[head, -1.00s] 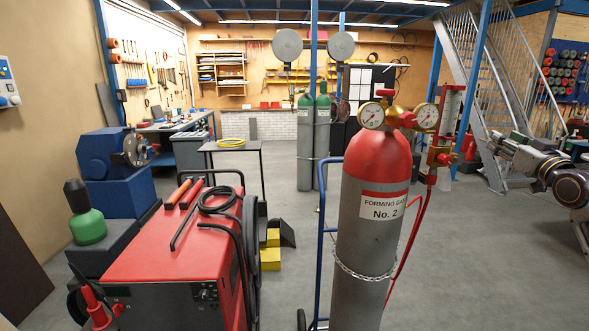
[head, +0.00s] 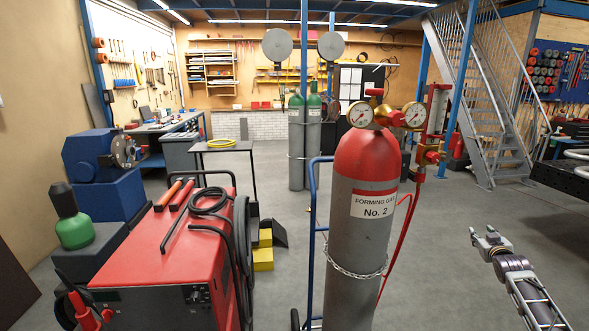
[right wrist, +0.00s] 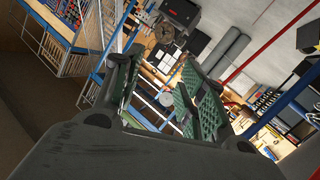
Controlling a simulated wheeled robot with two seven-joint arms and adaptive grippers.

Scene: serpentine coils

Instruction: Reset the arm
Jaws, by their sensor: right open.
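My right arm reaches in from the lower right of the head view. Its gripper (head: 485,242) is raised over the grey floor, to the right of the gas cylinder and clear of it. In the right wrist view the gripper (right wrist: 160,88) has its two fingers with green ribbed pads spread apart, with nothing held between them. The workshop shows tilted behind them. My left arm and gripper are not in view.
A red-topped grey gas cylinder (head: 361,228) with gauges stands chained on a blue cart (head: 312,215). A red welding machine (head: 165,262) is at left. At right are metal stairs (head: 483,110) and a dark bench (head: 566,180). Floor around my right gripper is clear.

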